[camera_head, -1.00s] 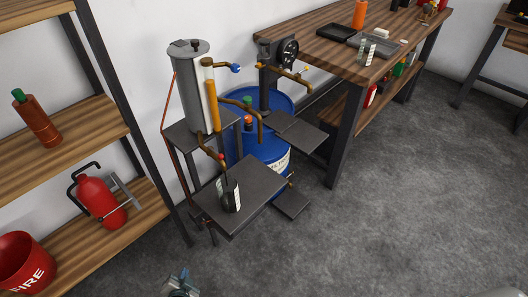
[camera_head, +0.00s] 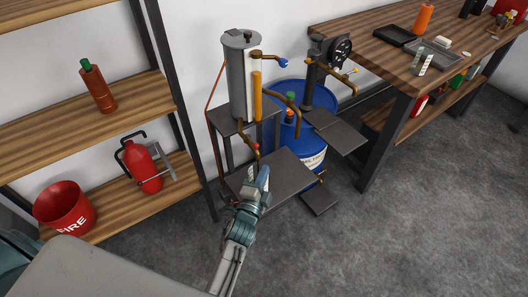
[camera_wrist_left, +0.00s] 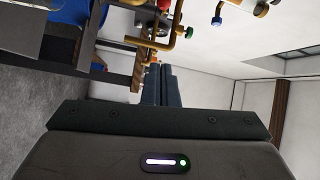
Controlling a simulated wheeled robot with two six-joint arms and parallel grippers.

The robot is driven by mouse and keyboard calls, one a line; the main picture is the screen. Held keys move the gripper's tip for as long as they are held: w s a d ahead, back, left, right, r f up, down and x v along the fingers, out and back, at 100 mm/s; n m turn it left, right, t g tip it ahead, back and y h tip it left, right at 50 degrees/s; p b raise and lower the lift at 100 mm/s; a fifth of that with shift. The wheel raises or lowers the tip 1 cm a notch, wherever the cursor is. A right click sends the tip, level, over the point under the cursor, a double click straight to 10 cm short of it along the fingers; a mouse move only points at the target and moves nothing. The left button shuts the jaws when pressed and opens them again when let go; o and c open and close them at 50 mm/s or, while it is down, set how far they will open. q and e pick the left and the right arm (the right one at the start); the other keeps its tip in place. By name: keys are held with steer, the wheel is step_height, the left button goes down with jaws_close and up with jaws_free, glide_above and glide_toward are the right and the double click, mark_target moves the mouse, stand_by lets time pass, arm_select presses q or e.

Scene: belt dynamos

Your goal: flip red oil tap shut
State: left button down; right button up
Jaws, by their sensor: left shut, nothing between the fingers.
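The red oil tap (camera_head: 257,147) is a small red-handled tap on a brown pipe low on the grey oil cylinder (camera_head: 241,85). Its handle is too small to tell its angle. My left gripper (camera_head: 264,170) is shut and empty, over the dark lower shelf (camera_head: 286,172), just below the tap in the picture and apparently apart from it. In the left wrist view its closed fingers (camera_wrist_left: 160,85) point toward the pipes. A red knob, probably this tap, shows at the top edge there (camera_wrist_left: 164,4). My right gripper is out of view.
A blue-handled tap (camera_head: 283,63), a green-handled tap (camera_head: 290,97) and a blue drum (camera_head: 312,150) are close by. A wooden rack with a fire extinguisher (camera_head: 142,166) and red bucket (camera_head: 65,207) stands left. A workbench (camera_head: 385,62) stands right. The floor at right is clear.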

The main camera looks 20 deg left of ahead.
mark_target(252, 141)
arm_select(q)
steer(key=w+a, duration=0.3)
steer(key=w, duration=0.5)
steer(key=shift+w+a, duration=0.3)
steer(key=shift+w, duration=0.1)
steer(key=shift+f, duration=0.1)
